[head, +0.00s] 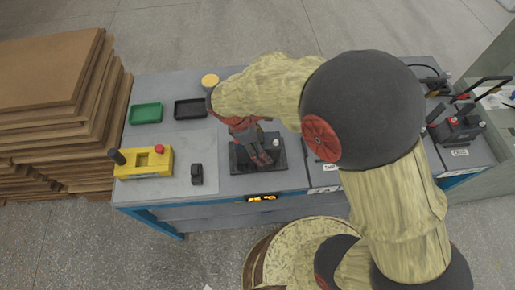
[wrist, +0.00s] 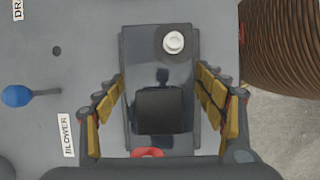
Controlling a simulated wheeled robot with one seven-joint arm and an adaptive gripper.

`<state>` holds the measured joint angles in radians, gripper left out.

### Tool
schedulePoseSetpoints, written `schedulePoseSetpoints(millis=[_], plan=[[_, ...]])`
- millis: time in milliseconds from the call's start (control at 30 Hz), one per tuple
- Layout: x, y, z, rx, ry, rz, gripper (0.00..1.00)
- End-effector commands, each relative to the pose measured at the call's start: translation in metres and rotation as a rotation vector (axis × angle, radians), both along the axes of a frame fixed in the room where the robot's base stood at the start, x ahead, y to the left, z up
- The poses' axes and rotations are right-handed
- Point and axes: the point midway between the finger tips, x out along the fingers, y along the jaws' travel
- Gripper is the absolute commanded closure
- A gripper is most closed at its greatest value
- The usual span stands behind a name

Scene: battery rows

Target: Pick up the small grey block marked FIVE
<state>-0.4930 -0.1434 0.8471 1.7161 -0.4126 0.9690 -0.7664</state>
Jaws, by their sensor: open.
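My gripper (head: 262,160) points down over a dark plate (head: 240,163) on the grey table in the head view. In the wrist view its fingers stand apart on either side of a long dark fixture (wrist: 147,50), with the gripper (wrist: 160,88) open. A small dark block (wrist: 160,110) lies on the fixture between the fingers, and no finger is seen touching it. I can read no FIVE marking on it, so I cannot tell if it is the grey block.
A yellow box (head: 143,163) with a red button, a small black device (head: 196,174), a green tray (head: 146,113) and a black tray (head: 190,108) lie left on the table. Stacked brown boards (head: 50,75) stand beyond the left edge. Black equipment (head: 457,128) stands right.

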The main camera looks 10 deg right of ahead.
Motion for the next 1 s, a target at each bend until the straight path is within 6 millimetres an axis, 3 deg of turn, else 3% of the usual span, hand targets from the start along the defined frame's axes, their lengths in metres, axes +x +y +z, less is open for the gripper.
schedulePoseSetpoints(millis=[133, 1000], plan=[[0.0003, 0.0003, 0.0015, 0.0, -0.001, -0.001, 0.3], [0.0, 0.0004, 0.0014, 0.0, 0.0, -0.001, 0.8]])
